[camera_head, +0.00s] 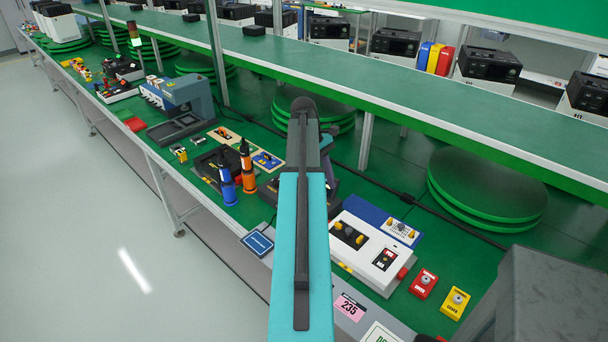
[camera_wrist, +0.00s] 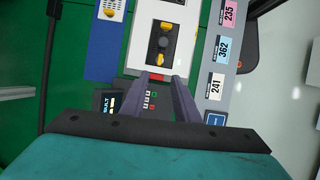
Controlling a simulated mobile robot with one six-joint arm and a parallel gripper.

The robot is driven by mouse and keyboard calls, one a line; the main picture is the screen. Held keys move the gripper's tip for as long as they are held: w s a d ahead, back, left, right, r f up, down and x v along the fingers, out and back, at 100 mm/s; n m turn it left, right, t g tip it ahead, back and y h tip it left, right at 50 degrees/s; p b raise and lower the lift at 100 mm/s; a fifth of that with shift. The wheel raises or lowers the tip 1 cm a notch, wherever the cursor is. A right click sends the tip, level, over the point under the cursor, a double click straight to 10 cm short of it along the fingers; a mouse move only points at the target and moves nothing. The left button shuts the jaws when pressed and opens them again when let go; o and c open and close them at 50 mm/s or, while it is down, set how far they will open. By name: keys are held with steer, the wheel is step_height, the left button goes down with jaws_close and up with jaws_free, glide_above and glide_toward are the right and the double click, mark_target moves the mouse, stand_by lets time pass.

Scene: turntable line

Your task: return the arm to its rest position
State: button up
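My arm, a teal link with a dark bar along it, stretches up the middle of the head view over the green workbench (camera_head: 255,115). It hides most of my gripper in that view. A dark panel (camera_wrist: 150,101) with small red and green marks shows between and below the fingers. I cannot tell the height above it.
The white control box (camera_head: 366,256) stands right of my arm, with a red button box (camera_head: 423,284) and a yellow one (camera_head: 454,303). Blue and orange screwdriver-like tools (camera_head: 228,187) stand left. A raised shelf (camera_head: 400,95) runs behind. The floor (camera_head: 60,200) at left is clear.

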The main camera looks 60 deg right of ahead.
steer(key=w+a+f+n+t+h, duration=0.1)
steer(key=w+a+f, duration=0.6)
steer(key=w+a, duration=0.5)
steer(key=w+a+f+n+t+h, duration=0.1)
steer(key=w+a+f, duration=0.7)
steer(key=w+a, duration=0.45)
steer(key=w+a+f+t, duration=0.1)
steer(key=a+f, duration=0.3)
steer(key=a, duration=0.7)
steer(key=w+a+f+t+y, duration=0.1)
steer(key=a+f, duration=0.2)
steer(key=a, duration=0.9)
steer(key=w+a+f, duration=0.1)
steer(key=a+f, duration=0.3)
steer(key=a, duration=0.7)
steer(key=s+f+g+b, duration=0.1)
steer(key=s+f+g, duration=0.1)
steer(key=s+f, duration=0.8)
steer(key=s+f+g+b, duration=0.1)
steer(key=s+f+g, duration=0.2)
steer(key=s+f, duration=0.7)
steer(key=s, duration=0.5)
steer(key=shift+s+a, duration=0.2)
steer(key=shift+s, duration=0.15)
